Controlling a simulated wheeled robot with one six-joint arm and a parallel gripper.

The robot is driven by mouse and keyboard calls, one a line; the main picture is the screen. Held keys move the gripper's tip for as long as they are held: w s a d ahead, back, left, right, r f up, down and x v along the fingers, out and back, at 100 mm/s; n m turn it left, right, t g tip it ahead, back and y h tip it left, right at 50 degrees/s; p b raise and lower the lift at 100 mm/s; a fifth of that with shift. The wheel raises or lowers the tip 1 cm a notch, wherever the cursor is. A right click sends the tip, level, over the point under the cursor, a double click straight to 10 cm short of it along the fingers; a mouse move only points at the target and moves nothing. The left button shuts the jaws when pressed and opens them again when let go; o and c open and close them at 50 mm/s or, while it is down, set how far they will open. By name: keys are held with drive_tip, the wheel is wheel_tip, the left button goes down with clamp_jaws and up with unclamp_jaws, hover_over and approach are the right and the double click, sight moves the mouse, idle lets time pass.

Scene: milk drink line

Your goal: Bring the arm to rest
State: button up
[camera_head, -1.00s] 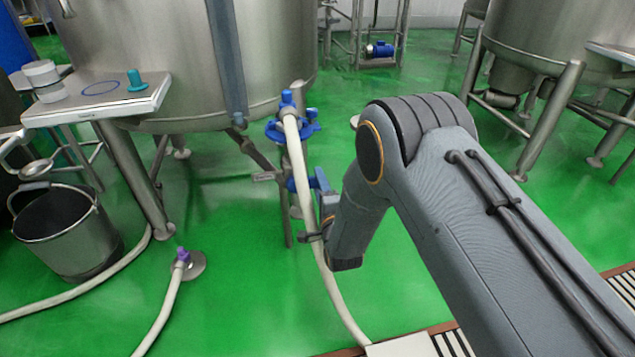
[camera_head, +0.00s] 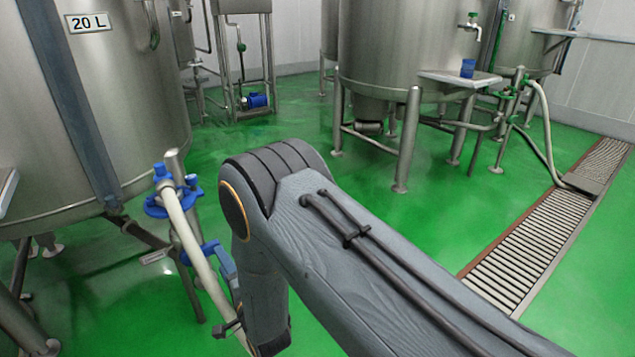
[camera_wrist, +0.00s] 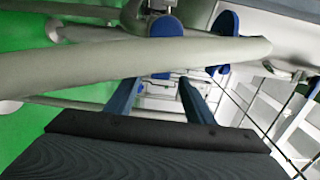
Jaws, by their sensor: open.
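My gripper (camera_wrist: 158,84) shows in the wrist view as two blue fingers standing apart above a dark palm. It is open. A pale hose (camera_wrist: 140,62) crosses the view just beyond or over the fingertips; I cannot tell whether it lies between them. In the head view my arm (camera_head: 300,200) reaches from the lower right to a bend, then drops beside the pale hose (camera_head: 190,232). The hose hangs from a blue-handled valve (camera_head: 172,190) near the big tank. My gripper is largely hidden there.
A steel tank (camera_head: 110,95) marked 20 L stands close on the left. Another tank (camera_head: 400,50) on legs stands behind, with a small side table (camera_head: 450,80) bearing a blue cup (camera_head: 467,68). A floor drain grate (camera_head: 540,235) runs along the right. Green floor between is clear.

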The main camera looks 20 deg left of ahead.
drive_tip(key=w+d+r+n+g+h, duration=0.2)
drive_tip(key=w+d+r+n+h, duration=0.2)
drive_tip(key=w+d+r+h, duration=0.55)
drive_tip(key=s+d+r+n+g, duration=0.1)
drive_tip(key=d+r, duration=0.2)
drive_tip(key=d, duration=0.3)
drive_tip(key=s+d+r+n+g+h, duration=0.1)
drive_tip(key=d+r, duration=0.2)
drive_tip(key=d, duration=0.4)
drive_tip(key=s+d+r+n, duration=0.1)
drive_tip(key=d+r, duration=0.2)
drive_tip(key=d, duration=0.3)
drive_tip(key=s+d+r+n+g+h+p, duration=0.1)
drive_tip(key=s+d+r+n+g+h, duration=0.2)
drive_tip(key=s+d, duration=0.8)
drive_tip(key=s+d+r+n+g+h, duration=0.1)
drive_tip(key=s+d+r+g, duration=0.25)
drive_tip(key=s+d, duration=0.8)
drive_tip(key=w+d+r+m+p, duration=0.1)
drive_tip(key=d+r+m+p, duration=0.3)
drive_tip(key=d+r+p, duration=0.9)
wheel_tip(320, 180, up, 3)
drive_tip(key=p, duration=0.9)
drive_tip(key=shift+w+d, duration=0.15)
drive_tip(key=shift+d, duration=0.05)
